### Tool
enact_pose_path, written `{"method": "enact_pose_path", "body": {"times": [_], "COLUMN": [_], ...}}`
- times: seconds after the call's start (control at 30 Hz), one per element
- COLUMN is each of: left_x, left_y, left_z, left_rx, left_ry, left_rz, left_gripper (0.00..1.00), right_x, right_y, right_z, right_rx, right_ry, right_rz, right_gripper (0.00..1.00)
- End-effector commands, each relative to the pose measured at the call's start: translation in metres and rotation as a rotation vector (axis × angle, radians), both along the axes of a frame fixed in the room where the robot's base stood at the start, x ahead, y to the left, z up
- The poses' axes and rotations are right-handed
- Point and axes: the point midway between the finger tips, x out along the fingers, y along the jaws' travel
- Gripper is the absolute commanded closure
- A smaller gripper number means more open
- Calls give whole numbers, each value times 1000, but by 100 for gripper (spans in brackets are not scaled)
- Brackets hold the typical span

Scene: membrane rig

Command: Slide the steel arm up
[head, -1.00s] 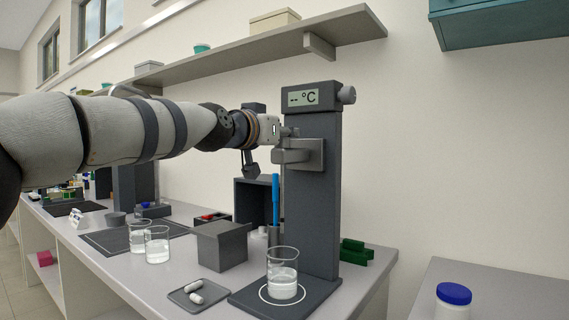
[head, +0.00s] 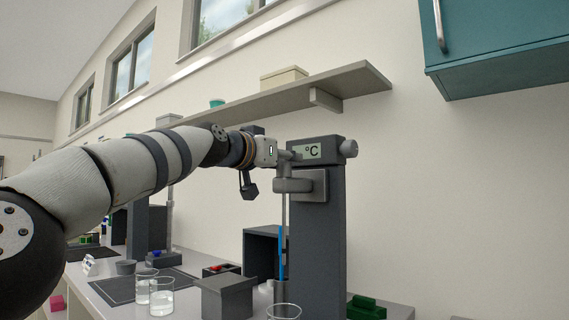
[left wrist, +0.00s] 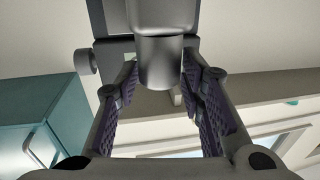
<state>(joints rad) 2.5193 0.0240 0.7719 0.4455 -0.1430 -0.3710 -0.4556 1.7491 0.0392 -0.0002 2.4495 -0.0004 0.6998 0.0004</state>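The steel arm (head: 292,186) is a grey horizontal bar on a square bracket. It is mounted on the dark column (head: 318,245), a little below the °C display (head: 310,151). My left gripper (head: 287,157) reaches in from the left at the steel arm's upright end. In the left wrist view the fingers (left wrist: 161,70) close on both sides of the steel arm's round grey post (left wrist: 161,62). Their tips appear to touch it; the exact contact is partly hidden. A thin rod with a blue stick (head: 281,252) shows below the steel arm. My right gripper is not in view.
A glass beaker (head: 284,312) stands below, cut off by the frame edge. Two beakers (head: 160,300), a grey box (head: 226,297) and a green block (head: 366,308) are on the bench. A shelf (head: 250,102) and teal cabinet (head: 495,50) are above.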

Motion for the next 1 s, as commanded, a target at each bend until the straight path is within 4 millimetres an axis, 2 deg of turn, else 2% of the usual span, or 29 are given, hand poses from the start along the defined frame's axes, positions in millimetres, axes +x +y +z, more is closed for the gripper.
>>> {"method": "enact_pose_path", "body": {"times": [0.33,0.47,0.83,1.0], "left_x": [0,-6,-53,-65], "left_y": [0,3,27,33], "left_z": [-4,-2,-2,-3], "left_rx": [5,9,4,3], "left_ry": [8,6,5,5], "left_rz": [-2,-1,-2,-2], "left_gripper": [52,52,52,52], "right_x": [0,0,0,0], "right_y": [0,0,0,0], "right_z": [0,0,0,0], "right_rx": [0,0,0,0], "right_ry": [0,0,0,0], "right_rz": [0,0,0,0], "right_gripper": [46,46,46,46]}}
